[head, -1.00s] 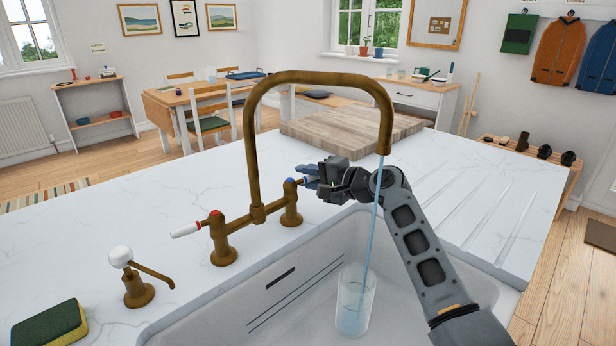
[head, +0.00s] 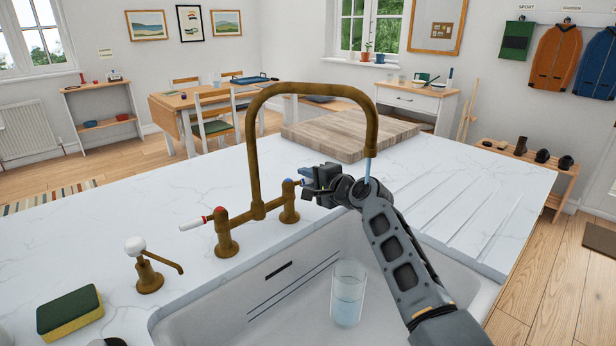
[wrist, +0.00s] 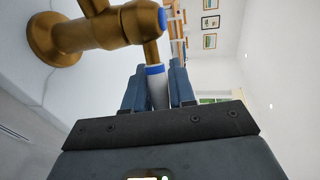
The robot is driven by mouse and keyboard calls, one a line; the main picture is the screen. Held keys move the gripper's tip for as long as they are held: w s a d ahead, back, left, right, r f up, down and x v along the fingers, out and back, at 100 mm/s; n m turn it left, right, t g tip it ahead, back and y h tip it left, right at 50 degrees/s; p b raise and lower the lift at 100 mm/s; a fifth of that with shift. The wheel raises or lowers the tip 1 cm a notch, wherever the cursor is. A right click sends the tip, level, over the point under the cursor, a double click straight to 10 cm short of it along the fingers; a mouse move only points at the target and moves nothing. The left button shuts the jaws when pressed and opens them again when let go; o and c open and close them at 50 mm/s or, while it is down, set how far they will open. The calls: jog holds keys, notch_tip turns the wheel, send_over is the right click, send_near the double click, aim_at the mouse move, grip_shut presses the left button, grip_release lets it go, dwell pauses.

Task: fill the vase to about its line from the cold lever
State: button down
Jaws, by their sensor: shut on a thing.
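The clear glass vase (head: 348,285) stands upright in the sink, with pale blue water in roughly its lower half. I cannot make out a fill line on it. The brass tap (head: 262,150) arches over the sink. A short bit of blue water hangs below its spout; no stream shows between my arm and the vase. My gripper (head: 309,180) is shut on the cold lever, a white handle with a blue band (wrist: 157,88), seen between the fingers in the wrist view (wrist: 159,95). The hot lever (head: 192,224), white with red, is to the left.
The white sink (head: 240,315) is set in a marble counter (head: 120,205). A brass soap pump (head: 148,272) and a green and yellow sponge (head: 69,310) are at the left. A wooden board (head: 350,135) lies behind the tap. The draining grooves at right are clear.

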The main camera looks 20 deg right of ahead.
jog(key=shift+f, duration=0.1)
jog(key=c, duration=1)
grip_release()
jog(key=shift+c, duration=0.2)
jog(key=v, duration=0.8)
